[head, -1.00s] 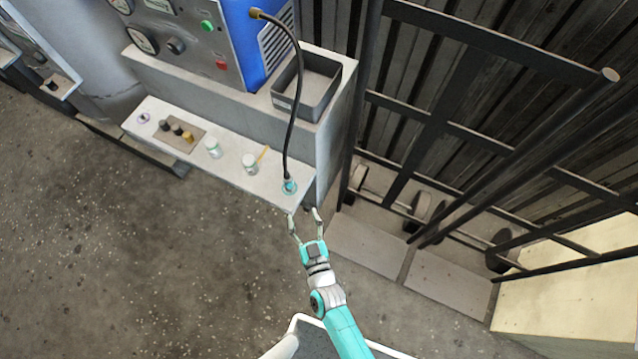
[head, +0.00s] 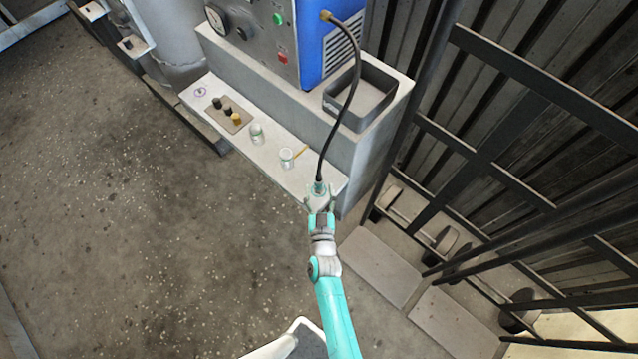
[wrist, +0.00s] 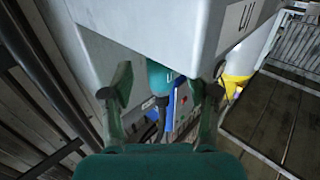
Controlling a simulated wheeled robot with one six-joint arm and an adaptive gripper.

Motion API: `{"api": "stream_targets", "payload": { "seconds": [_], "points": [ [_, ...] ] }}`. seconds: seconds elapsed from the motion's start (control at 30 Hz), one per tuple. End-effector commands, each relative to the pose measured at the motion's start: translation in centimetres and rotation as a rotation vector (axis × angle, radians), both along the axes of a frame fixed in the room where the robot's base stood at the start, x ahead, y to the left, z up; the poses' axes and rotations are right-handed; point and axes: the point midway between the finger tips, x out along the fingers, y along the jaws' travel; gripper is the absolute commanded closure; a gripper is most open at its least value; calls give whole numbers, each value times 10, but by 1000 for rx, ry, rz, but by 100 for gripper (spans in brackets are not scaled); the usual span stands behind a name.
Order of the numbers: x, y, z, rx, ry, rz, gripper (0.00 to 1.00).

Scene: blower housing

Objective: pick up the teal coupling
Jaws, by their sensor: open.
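The teal coupling (head: 319,186) is at the lower end of a black hose, at the right end of the white shelf (head: 275,150). In the wrist view the coupling (wrist: 158,77) shows as a teal cylinder between my two fingers, with a gap to each side. My gripper (head: 320,203) is open and close up to the coupling, at the shelf's front right end; it also shows in the wrist view (wrist: 160,97). The coupling's lower part is partly hidden by the gripper in the head view.
Two small jars (head: 287,157) and a board with small fittings (head: 229,115) are on the shelf. The hose (head: 347,105) arches up to the blue machine (head: 325,50). An open grey tray (head: 360,97) stands above. Dark metal railings (head: 520,110) are at right; floor at left is clear.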

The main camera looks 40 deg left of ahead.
Motion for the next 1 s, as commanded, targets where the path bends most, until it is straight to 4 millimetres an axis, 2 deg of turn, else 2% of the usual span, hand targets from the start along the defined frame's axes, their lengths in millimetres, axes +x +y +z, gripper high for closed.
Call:
{"api": "stream_targets", "payload": {
  "seconds": [0.2, 0.5, 0.53, 0.77, 1.0],
  "points": [
    [18, 17, 0, 1, 0, 0, 41],
    [21, 19, -1, 0, 0, 0, 41],
    [21, 19, -1, 0, 0, 0, 43],
    [21, 19, -1, 1, 1, 0, 100],
    [21, 19, 0, 1, 0, 0, 100]
  ]
}}
